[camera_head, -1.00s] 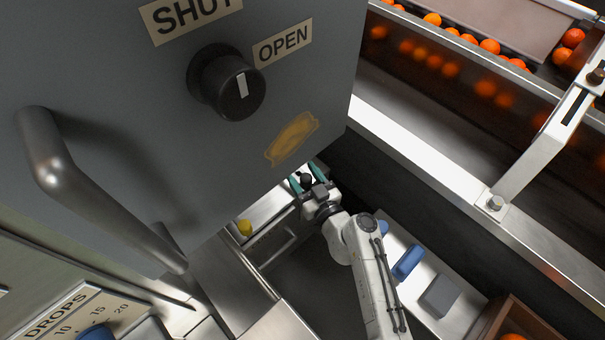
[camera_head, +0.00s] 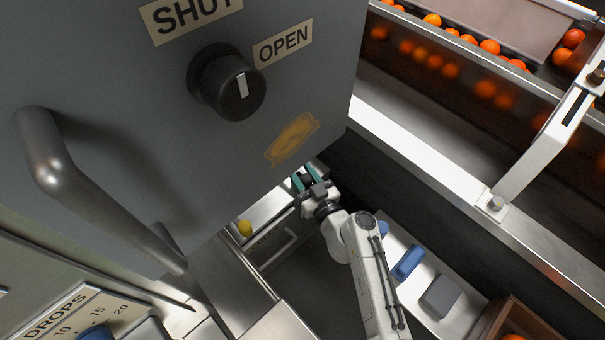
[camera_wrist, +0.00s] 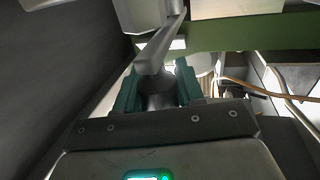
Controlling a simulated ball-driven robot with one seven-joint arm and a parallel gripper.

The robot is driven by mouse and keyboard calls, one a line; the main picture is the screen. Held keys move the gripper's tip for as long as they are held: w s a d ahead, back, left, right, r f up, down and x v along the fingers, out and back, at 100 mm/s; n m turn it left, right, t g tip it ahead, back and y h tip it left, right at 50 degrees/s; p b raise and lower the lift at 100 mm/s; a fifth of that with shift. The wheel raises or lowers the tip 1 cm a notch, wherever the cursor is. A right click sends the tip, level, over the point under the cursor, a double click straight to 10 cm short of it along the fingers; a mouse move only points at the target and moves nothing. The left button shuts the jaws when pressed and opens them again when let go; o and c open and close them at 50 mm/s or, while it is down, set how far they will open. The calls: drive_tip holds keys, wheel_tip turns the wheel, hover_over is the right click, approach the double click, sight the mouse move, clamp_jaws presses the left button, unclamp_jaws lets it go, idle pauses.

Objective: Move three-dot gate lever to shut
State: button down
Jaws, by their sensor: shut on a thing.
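My gripper (camera_head: 304,181) is far down past the lower edge of the grey panel, its teal fingers shut on a dark round knob. In the wrist view, the gripper (camera_wrist: 158,90) has one finger on each side of the dark knob (camera_wrist: 156,82). A grey metal lever bar (camera_wrist: 163,45) runs up and away from this knob. No dots show on the lever, so I cannot tell from marks whether it is the three-dot gate lever.
The grey panel (camera_head: 110,70) with a black dial (camera_head: 238,88), SHUT and OPEN labels and a bar handle (camera_head: 90,195) fills the upper left. A yellow knob (camera_head: 245,228) sits left of my gripper. Blue (camera_head: 408,262) and grey (camera_head: 440,295) blocks lie right of my arm.

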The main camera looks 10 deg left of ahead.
drive_tip(key=shift+w+d+f+n+y+b, duration=0.15)
drive_tip(key=shift+w+n+y+b, duration=0.25)
drive_tip(key=shift+b, duration=0.5)
drive_tip(key=shift+w+d+n+g+y+b, duration=0.1)
drive_tip(key=shift+n+g+y+b, duration=0.2)
drive_tip(key=shift+g+y+b, duration=0.3)
drive_tip(key=c, duration=0.8)
unclamp_jaws()
drive_tip(key=shift+r, duration=0.2)
